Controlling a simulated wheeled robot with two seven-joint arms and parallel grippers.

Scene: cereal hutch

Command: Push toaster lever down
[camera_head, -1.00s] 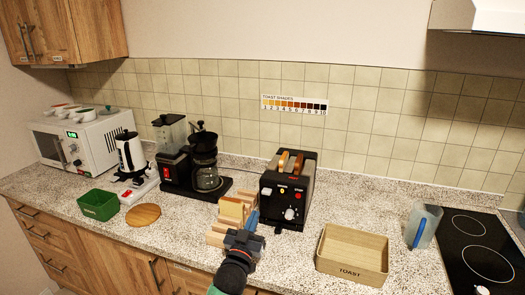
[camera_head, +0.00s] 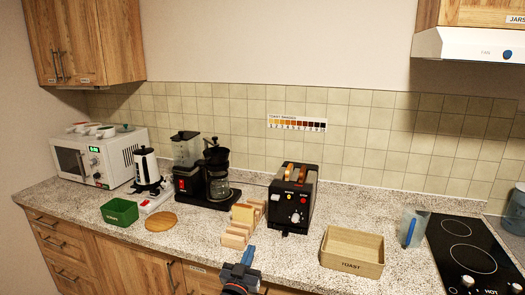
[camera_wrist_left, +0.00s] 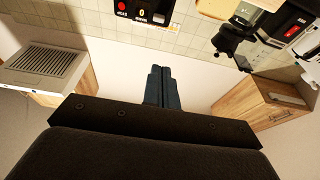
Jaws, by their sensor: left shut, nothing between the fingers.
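The black toaster (camera_head: 292,202) stands on the counter right of the coffee maker, with brown bread slices (camera_head: 295,174) showing in its top slots. Its front carries small coloured buttons and a white dial (camera_head: 295,218). I cannot make out the lever's position. My left gripper (camera_head: 249,253) is at the counter's front edge, below and left of the toaster, apart from it. In the left wrist view its fingers (camera_wrist_left: 160,72) are together and empty. Part of the toaster's front panel (camera_wrist_left: 145,10) shows at the top there. My right gripper is not in view.
A wooden bread rack (camera_head: 240,226) stands left of the toaster. A wooden TOAST box (camera_head: 352,250) is to its right, then a jug (camera_head: 411,226) and the hob (camera_head: 470,245). The coffee maker (camera_head: 200,185) and a green box (camera_head: 119,212) are on the left.

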